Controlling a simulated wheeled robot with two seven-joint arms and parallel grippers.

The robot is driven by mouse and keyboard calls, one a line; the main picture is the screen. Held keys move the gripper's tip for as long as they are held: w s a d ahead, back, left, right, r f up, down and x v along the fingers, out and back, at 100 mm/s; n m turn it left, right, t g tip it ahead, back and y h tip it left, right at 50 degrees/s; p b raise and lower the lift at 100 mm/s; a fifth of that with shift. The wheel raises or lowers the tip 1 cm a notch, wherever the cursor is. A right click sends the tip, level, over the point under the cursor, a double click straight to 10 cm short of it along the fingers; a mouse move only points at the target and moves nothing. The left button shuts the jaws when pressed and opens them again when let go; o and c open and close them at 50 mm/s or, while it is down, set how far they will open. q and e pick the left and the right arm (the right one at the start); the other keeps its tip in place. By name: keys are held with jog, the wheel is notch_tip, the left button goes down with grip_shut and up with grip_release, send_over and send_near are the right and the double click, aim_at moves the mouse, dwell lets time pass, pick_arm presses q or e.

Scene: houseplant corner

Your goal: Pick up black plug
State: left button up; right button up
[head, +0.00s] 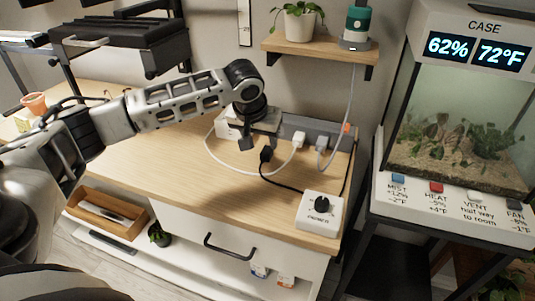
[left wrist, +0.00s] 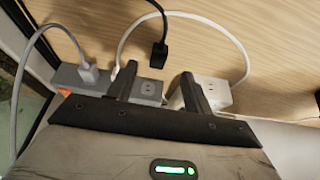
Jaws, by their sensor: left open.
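The black plug (head: 266,154) lies on the wooden tabletop in front of the grey power strip (head: 338,133). Its black cord runs right towards the white power box (head: 320,212). My left gripper (head: 247,143) is open and empty, above the strip end of the table, just left of and behind the plug. In the left wrist view, the plug (left wrist: 160,48) shows beyond the gap between my open fingertips (left wrist: 162,74), not between the fingers. A bare outlet of the strip (left wrist: 150,90) shows between the fingers. My right gripper is not in view.
A white plug (head: 299,138) and a grey plug (head: 322,146) sit in the strip, their cords close by. A white adapter (left wrist: 218,94) stands beside the strip. A shelf (head: 320,55) hangs above; the terrarium (head: 460,130) stands right.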

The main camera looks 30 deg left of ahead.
aim_at(265, 153)
pick_arm(q)
jog(key=x, duration=0.7)
jog(key=shift+w, duration=0.35)
jog(key=c, duration=1.1)
